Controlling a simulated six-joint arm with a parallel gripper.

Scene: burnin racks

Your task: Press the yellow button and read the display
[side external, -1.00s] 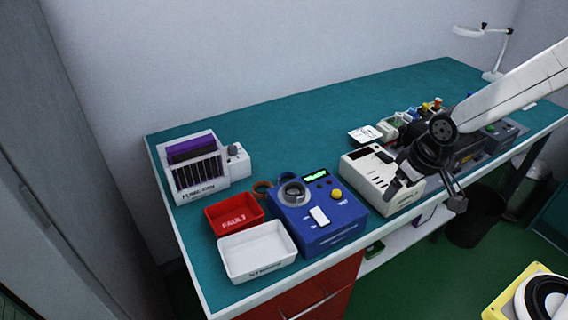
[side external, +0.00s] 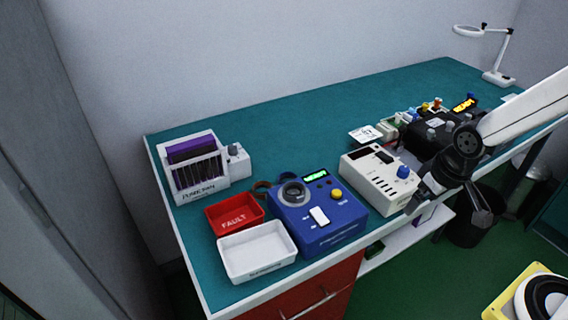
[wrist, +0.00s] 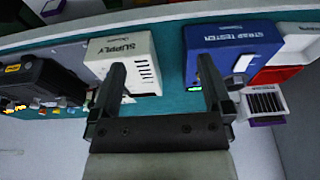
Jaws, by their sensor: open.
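The blue tester (side external: 318,222) stands near the bench's front edge, with a round yellow button (side external: 336,194) on its top right. Its small display (side external: 315,176) is lit green at the back; its characters are too small to read. In the wrist view the tester (wrist: 232,50), marked STRAP TESTER, appears upside down, with its yellow button not discernible. My gripper (side external: 452,205) is open and empty, to the right of the tester beyond the cream supply box, apart from the button. Its two fingers (wrist: 161,64) are spread wide in the wrist view.
The cream supply box (side external: 380,182) with a blue knob (side external: 403,172) stands between my gripper and the tester. A red FAULT bin (side external: 234,212), a white tray (side external: 257,251) and a rack (side external: 193,172) lie left.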

